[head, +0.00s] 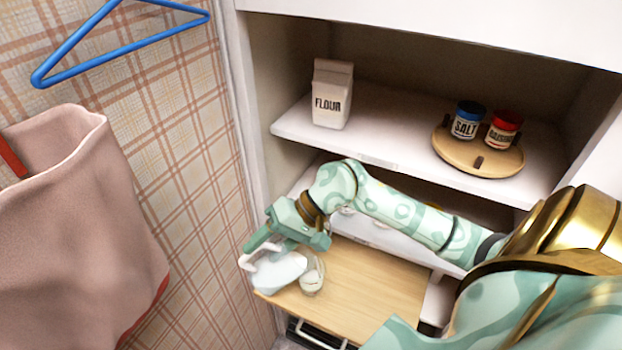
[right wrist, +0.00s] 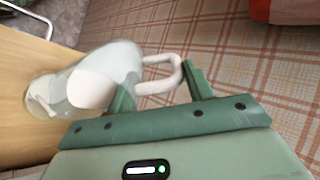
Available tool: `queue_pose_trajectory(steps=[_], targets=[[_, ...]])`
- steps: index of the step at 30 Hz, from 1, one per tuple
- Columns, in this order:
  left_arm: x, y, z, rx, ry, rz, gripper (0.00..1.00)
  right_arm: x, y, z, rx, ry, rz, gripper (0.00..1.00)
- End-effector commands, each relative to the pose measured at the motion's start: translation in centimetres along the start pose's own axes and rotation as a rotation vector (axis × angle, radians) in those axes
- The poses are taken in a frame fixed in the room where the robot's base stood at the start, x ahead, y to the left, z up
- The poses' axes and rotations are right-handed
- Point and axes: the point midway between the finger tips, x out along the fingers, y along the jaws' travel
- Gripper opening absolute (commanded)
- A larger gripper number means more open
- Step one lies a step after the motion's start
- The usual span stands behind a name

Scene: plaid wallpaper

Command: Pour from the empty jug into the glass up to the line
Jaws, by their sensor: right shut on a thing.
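My right gripper (head: 260,245) is shut on the handle of a clear, bluish jug (head: 277,272) with a white handle. In the right wrist view the jug (right wrist: 112,70) is tilted, its mouth end toward the glass (right wrist: 42,97), and white contents show inside it, so it does not look empty. The right gripper's fingers (right wrist: 160,88) are at the handle there. The glass (head: 312,276) stands on the wooden board just right of the jug in the head view. Something pale shows inside the glass; its level and any line cannot be made out. My left gripper is not in view.
The wooden board (head: 375,290) is clear to the right of the glass. Shelves above hold a flour carton (head: 332,95) and a round tray (head: 480,160) with salt (head: 467,122) and a red-lidded jar (head: 503,130). A pink bag (head: 75,230) and blue hanger (head: 125,50) are at left.

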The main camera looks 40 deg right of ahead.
Motion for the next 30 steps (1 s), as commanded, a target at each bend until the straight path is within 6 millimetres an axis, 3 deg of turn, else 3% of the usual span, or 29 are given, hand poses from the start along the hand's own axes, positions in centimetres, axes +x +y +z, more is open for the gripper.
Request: queue_pose_trajectory(steps=[30], targets=[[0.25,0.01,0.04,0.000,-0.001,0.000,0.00,-0.26,0.13,-0.04,-0.001,0.001,-0.034,0.16]])
